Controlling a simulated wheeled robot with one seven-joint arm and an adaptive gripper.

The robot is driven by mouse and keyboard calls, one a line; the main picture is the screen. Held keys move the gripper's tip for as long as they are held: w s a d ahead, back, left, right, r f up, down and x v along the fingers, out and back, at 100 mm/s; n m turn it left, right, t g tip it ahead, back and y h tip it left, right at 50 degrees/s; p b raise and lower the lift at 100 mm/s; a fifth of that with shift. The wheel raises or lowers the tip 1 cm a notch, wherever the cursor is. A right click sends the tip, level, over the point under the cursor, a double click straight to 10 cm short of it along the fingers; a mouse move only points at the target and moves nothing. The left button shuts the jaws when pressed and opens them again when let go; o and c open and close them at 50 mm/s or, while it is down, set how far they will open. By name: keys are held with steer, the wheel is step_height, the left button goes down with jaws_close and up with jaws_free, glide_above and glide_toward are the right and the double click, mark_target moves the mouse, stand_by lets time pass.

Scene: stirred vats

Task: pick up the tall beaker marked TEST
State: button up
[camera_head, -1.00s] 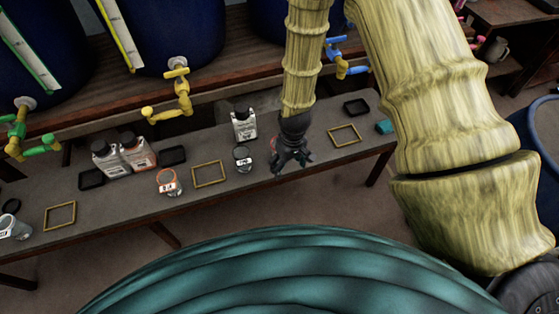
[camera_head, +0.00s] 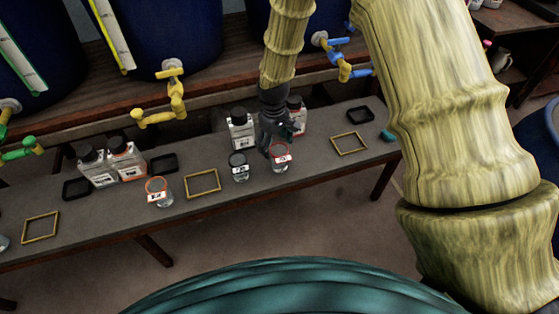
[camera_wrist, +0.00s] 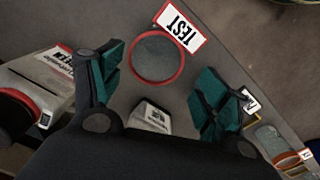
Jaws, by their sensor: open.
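The TEST beaker, clear with a red rim (camera_head: 280,157), stands upright on the grey bench (camera_head: 222,208). In the wrist view, I look down at its red rim (camera_wrist: 158,82), with the white TEST label (camera_wrist: 180,27) legible beside it.
A dark-rimmed beaker (camera_head: 239,169) stands just left, and an orange-rimmed beaker (camera_head: 159,193) farther left. A white bottle (camera_head: 242,133) and a red-labelled bottle (camera_head: 297,116) stand behind. A yellow frame (camera_head: 349,144) lies empty at right. A blue tap (camera_head: 338,64) juts out above.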

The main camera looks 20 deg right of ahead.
steer(key=shift+d+f+b, duration=0.1)
steer(key=shift+d+f, duration=0.05)
steer(key=shift+f, duration=1.05)
steer(key=shift+d+f+b, duration=0.1)
steer(key=shift+d+f, duration=0.1)
steer(key=shift+f, duration=1)
steer(key=shift+d+f+b, duration=0.1)
steer(key=shift+d+f, duration=0.05)
steer(key=shift+f, duration=1.05)
steer(key=c, duration=1)
